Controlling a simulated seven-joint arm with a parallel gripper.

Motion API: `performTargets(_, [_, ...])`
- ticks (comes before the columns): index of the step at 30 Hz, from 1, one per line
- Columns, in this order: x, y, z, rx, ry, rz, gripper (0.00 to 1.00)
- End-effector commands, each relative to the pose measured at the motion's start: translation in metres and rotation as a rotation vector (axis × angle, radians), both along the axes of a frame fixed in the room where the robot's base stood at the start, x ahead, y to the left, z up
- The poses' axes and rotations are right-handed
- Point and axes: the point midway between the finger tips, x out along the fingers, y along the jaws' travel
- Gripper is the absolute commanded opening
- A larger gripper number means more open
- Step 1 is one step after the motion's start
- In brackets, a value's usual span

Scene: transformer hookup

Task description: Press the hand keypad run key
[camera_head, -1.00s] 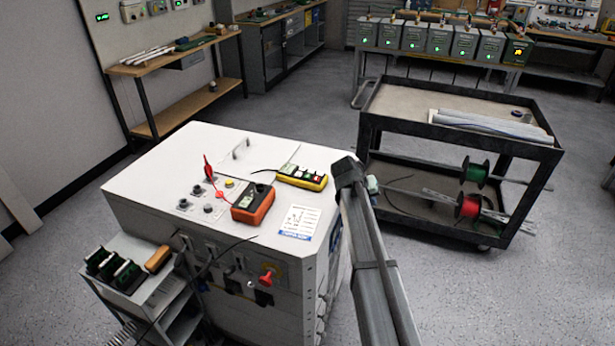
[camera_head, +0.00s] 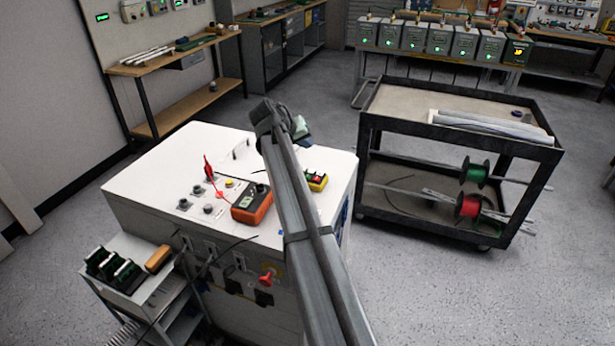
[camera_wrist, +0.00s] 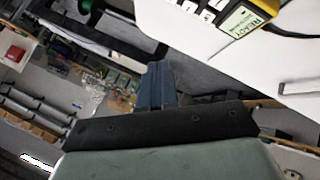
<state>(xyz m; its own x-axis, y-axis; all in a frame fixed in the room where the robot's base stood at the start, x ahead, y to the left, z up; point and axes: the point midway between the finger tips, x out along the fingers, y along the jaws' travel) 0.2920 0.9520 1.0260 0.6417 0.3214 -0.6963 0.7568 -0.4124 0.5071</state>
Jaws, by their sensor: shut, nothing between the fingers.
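The hand keypad (camera_head: 317,183) is yellow with a red key showing. It lies on the white cabinet top (camera_head: 150,180), and my arm hides most of it in the head view. In the wrist view the keypad (camera_wrist: 262,14) is at the top right, with a lit screen that seems to read READY; its run key cannot be made out. My gripper (camera_wrist: 158,70) is shut and empty in the wrist view, apart from the keypad and pointing out past the cabinet. In the head view my gripper's end is mostly hidden behind my arm, above the cabinet's far right part.
An orange meter (camera_head: 251,204) with a red lead lies on the cabinet beside small knobs. A black cart (camera_head: 400,105) with red and green spools stands to the right. A bench with several grey boxes (camera_head: 440,40) is behind. Open floor lies between.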

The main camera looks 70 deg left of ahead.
Motion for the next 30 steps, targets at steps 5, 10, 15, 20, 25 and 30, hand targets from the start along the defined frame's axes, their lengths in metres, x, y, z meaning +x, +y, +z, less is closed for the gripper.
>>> performTargets(5, [0.0, 0.0, 0.0, 0.0, 0.0, 0.0, 0.0])
performTargets(10, [0.0, 0.0, -0.001, 0.0, 0.0, 0.0, 0.0])
performTargets(15, [0.0, 0.0, -0.005, -0.001, 0.0, 0.0, 0.0])
performTargets(20, [0.0, 0.0, -0.016, -0.001, 0.0, 0.0, 0.0])
performTargets(25, [0.0, 0.0, -0.033, -0.001, 0.0, 0.0, 0.0])
performTargets(30, [0.0, -0.001, -0.053, -0.002, 0.001, 0.0, 0.0])
